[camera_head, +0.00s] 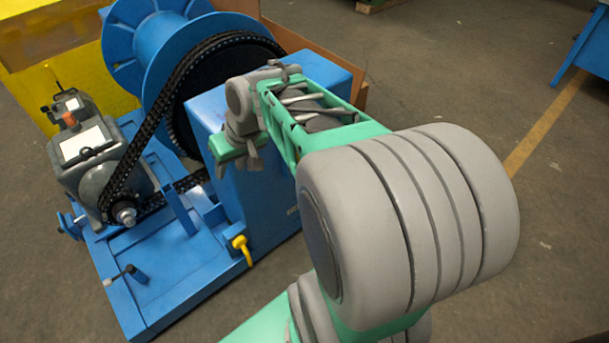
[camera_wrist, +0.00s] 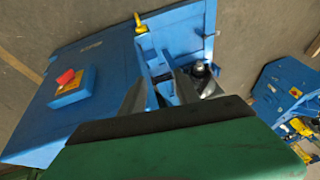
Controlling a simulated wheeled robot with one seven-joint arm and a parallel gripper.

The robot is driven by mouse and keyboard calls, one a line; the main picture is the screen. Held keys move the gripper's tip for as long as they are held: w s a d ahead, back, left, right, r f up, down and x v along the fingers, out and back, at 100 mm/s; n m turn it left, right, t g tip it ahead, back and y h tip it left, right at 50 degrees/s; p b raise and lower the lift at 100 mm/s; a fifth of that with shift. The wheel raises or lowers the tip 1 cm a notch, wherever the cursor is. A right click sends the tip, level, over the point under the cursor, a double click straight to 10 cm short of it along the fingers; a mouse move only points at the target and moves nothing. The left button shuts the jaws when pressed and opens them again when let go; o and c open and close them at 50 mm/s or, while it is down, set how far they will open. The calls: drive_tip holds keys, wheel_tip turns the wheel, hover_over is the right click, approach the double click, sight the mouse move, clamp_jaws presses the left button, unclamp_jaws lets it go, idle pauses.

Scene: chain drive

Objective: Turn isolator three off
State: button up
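A small blue box with a yellow plate and a red knob (camera_wrist: 67,77) is mounted on a broad blue panel (camera_wrist: 95,50) at the left of the wrist view. I cannot read any number on it, and it does not show in the head view. My gripper (camera_head: 239,166) hangs beside the blue housing of the chain drive. In the wrist view its two grey fingers (camera_wrist: 163,90) stand apart with nothing held between them. The red knob lies to their left, apart from them. My green gripper body hides the lower part of that view.
A black chain (camera_head: 150,125) runs from the motor (camera_head: 88,150) to a wheel beside a blue drum (camera_head: 160,45). A yellow handle (camera_head: 241,246) sticks out low on the blue frame. Another blue machine (camera_wrist: 285,90) stands at the right. Open floor (camera_head: 450,70) lies right of the drive.

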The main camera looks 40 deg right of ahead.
drive_tip(key=w+d+f+m+t+y+b, duration=0.15)
drive_tip(key=w+d+f+b, duration=0.35)
drive_tip(key=d+f, duration=0.5)
drive_tip(key=w+d+f+m+t+y+b, duration=0.1)
drive_tip(key=w+d+f+t+y+b, duration=0.15)
drive_tip(key=d+f+b, duration=0.6)
drive_tip(key=s+d+f+m+t+h+b, duration=0.1)
drive_tip(key=s+d+f+t+b, duration=0.2)
drive_tip(key=d, duration=0.5)
drive_tip(key=s+d+f+m+t+b, duration=0.25)
drive_tip(key=s+d+f, duration=0.2)
drive_tip(key=d, duration=0.35)
drive_tip(key=x, duration=0.7)
drive_tip(key=shift+w, duration=0.35)
drive_tip(key=shift+a, duration=0.15)
drive_tip(key=shift+c, duration=0.6)
clamp_jaws()
